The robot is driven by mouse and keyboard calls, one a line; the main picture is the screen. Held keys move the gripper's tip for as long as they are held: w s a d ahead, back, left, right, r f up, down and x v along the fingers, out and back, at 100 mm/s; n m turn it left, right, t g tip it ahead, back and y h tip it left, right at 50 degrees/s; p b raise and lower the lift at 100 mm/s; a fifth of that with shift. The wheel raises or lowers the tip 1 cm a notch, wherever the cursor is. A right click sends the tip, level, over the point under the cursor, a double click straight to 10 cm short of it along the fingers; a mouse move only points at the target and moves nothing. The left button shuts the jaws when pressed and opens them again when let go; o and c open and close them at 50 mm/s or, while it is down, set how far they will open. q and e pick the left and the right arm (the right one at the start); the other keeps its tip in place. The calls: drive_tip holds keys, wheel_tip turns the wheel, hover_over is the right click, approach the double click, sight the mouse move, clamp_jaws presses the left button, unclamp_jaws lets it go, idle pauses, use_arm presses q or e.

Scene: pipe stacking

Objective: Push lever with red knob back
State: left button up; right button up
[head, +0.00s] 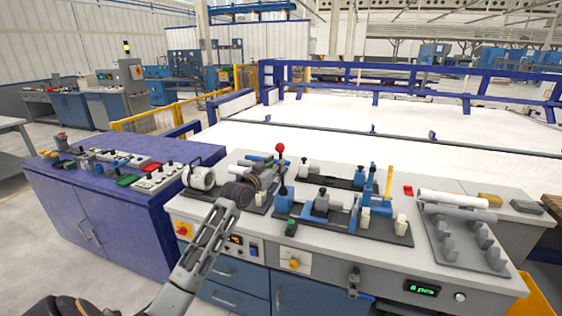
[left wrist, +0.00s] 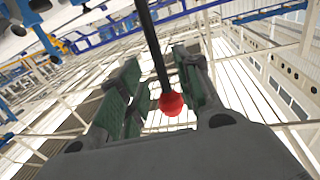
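The red knob (head: 280,147) tops a lever at the back left of the grey workbench. In the left wrist view the red knob (left wrist: 172,103) sits on a dark lever rod (left wrist: 154,45) that enters from the top of the picture. My left gripper (head: 271,168) is right at the lever, just below the knob in the head view. Its two green-padded fingers (left wrist: 158,88) stand apart, with the knob seen in the gap between them. I cannot tell whether either finger touches it. My right gripper is not in view.
Blue clamp fixtures (head: 322,205) stand right of the lever on the bench. A white pipe (head: 452,198) lies farther right, above a grey rack (head: 462,240). A blue cabinet with controls (head: 110,210) stands left. A blue-railed white enclosure (head: 400,115) lies behind.

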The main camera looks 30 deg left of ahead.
use_arm(q)
drive_tip(key=w, duration=0.4)
drive_tip(key=shift+w+a, duration=0.1)
drive_tip(key=shift+w, duration=0.3)
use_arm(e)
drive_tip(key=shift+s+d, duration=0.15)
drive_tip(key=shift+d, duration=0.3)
use_arm(q)
drive_tip(key=shift+c, duration=0.4)
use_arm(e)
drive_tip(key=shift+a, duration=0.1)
use_arm(q)
clamp_jaws()
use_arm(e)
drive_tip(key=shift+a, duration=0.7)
